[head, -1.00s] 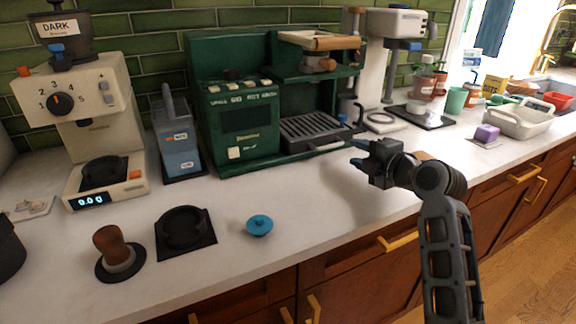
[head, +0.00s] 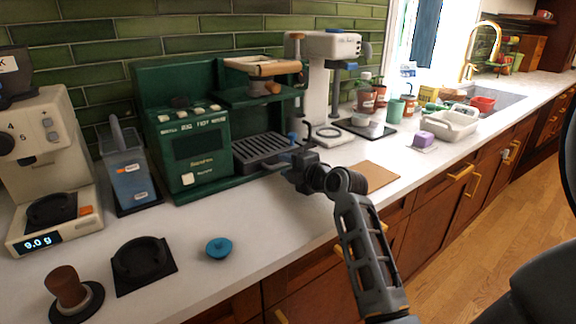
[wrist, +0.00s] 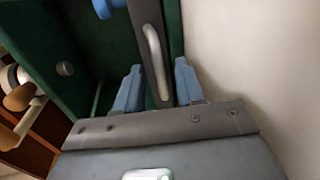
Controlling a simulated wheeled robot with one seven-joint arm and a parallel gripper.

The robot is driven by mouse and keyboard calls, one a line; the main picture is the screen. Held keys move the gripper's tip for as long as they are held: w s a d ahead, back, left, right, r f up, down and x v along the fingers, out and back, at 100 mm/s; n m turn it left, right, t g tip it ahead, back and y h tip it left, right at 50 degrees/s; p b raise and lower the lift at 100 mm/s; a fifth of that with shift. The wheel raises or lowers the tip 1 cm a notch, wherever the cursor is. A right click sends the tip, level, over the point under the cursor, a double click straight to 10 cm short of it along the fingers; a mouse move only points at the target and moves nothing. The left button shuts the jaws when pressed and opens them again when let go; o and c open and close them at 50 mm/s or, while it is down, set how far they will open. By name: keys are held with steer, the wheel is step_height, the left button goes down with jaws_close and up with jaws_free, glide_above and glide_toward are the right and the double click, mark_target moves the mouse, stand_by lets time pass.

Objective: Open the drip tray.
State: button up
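The drip tray (head: 262,148) is a dark, slatted tray low in the green espresso machine (head: 190,145). In the wrist view its dark front (wrist: 145,14) carries a silver bar handle (wrist: 154,58). My gripper (head: 284,160) is at the tray's front right in the head view. In the wrist view the blue fingers of my gripper (wrist: 158,72) are apart, one on each side of the tray front and handle. I see no clear contact with the handle. In the head view my gripper partly hides the front right of the tray.
A blue lidded knob-like piece (head: 219,247) and a black round holder (head: 143,262) lie on the counter in front. A brown mat (head: 375,177) lies right of my gripper. The counter before the machine is mostly clear.

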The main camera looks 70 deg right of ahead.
steer(key=shift+c, duration=0.5)
jaws_close()
